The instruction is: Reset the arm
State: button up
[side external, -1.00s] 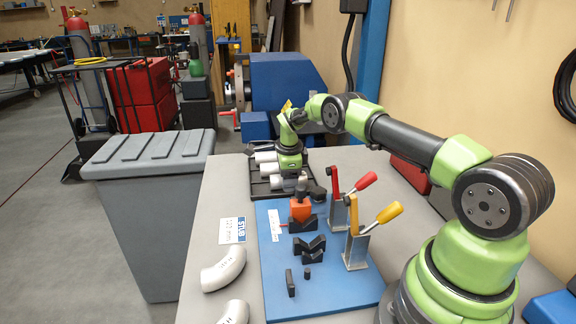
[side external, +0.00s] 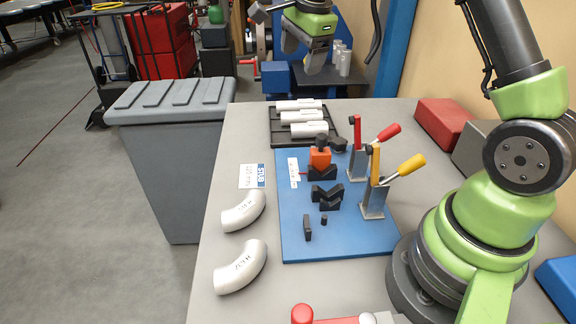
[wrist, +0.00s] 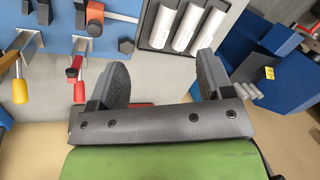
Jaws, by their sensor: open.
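My gripper (side external: 303,50) is raised at the top of the side external view, beyond the far edge of the grey bench (side external: 222,200). In the wrist view its two dark fingers are spread wide, with nothing held in the gap between them (wrist: 157,80). A black tray (side external: 274,138) holding white tubes (side external: 305,117) lies on the bench below and nearer the camera. The tray also shows ahead of the fingers in the wrist view, with three tubes (wrist: 187,27) in it.
A blue board (side external: 345,235) carries an orange block (side external: 319,158), black V-blocks (side external: 327,193), and red-handled (side external: 386,133) and yellow-handled (side external: 408,168) clamps. Two pipe elbows (side external: 242,267) lie left of it. A grey bin (side external: 170,100) stands beside the bench. More tubes (side external: 343,58) stand behind it.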

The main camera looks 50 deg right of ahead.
jog(key=s+a+r+n+t+y, duration=0.1)
jog(key=s+a+r+n+t, duration=0.1)
jog(key=s+a+r+n, duration=0.5)
jog(key=s+a+r+n+t+y, duration=0.1)
jog(key=s+a+r+n, duration=0.3)
jog(key=s, duration=0.6)
jog(key=s+a+f+n+t, duration=0.1)
jog(key=s+a+f+n, duration=0.2)
jog(key=s, duration=0.4)
jog(key=a+n, duration=0.1)
jog(key=n, duration=0.1)
jog(key=shift+s+f+n+y, duration=0.2)
jog(key=shift+s+n+y, duration=0.2)
jog(key=shift+c, duration=0.4)
